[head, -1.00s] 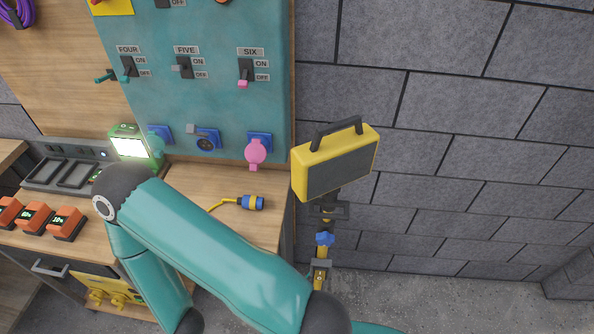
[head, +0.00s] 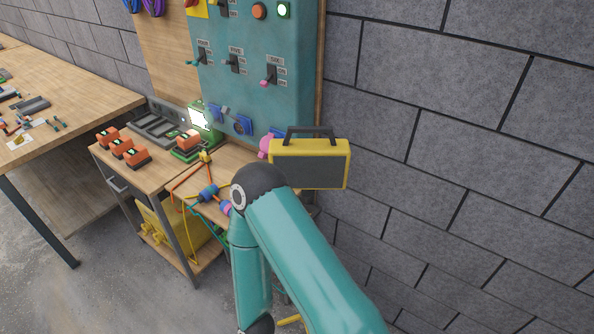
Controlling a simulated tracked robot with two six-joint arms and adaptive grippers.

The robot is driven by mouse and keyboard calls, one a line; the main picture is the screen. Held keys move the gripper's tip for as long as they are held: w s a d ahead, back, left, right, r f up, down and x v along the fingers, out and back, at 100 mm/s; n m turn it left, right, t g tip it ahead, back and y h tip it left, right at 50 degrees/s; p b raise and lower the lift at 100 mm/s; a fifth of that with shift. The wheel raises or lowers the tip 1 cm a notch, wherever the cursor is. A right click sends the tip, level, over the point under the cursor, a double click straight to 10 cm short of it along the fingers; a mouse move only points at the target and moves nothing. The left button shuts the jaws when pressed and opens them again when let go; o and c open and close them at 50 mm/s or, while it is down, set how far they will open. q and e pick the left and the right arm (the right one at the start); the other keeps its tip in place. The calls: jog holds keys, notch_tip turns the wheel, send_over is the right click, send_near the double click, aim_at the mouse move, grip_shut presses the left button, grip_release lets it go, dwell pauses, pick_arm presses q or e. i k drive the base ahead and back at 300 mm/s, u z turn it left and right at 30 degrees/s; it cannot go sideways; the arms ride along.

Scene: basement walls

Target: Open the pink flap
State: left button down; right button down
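The pink flap (head: 264,147) is on a blue socket at the lower right of the teal switch panel (head: 283,102). A yellow work lamp (head: 338,150) with a dark handle hides part of the flap and socket from this view. The visible part of the flap hangs in front of the socket; I cannot tell whether it is open. A teal arm of mine bends in front of the bench, its elbow below the flap and its lower link pointing down out of the picture. Neither of my grippers is in view.
A wooden bench (head: 160,177) carries orange meters (head: 122,148), a lit green lamp (head: 199,119) and blue-ended cables (head: 209,191). A second table (head: 90,105) stands at the left. A grey block wall rises at the right. Open floor shows at the lower left.

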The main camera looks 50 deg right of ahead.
aim_at(265, 144)
jog(key=z, duration=0.55)
jog(key=k, duration=0.15)
jog(key=z, duration=0.9)
jog(key=i, duration=1.05)
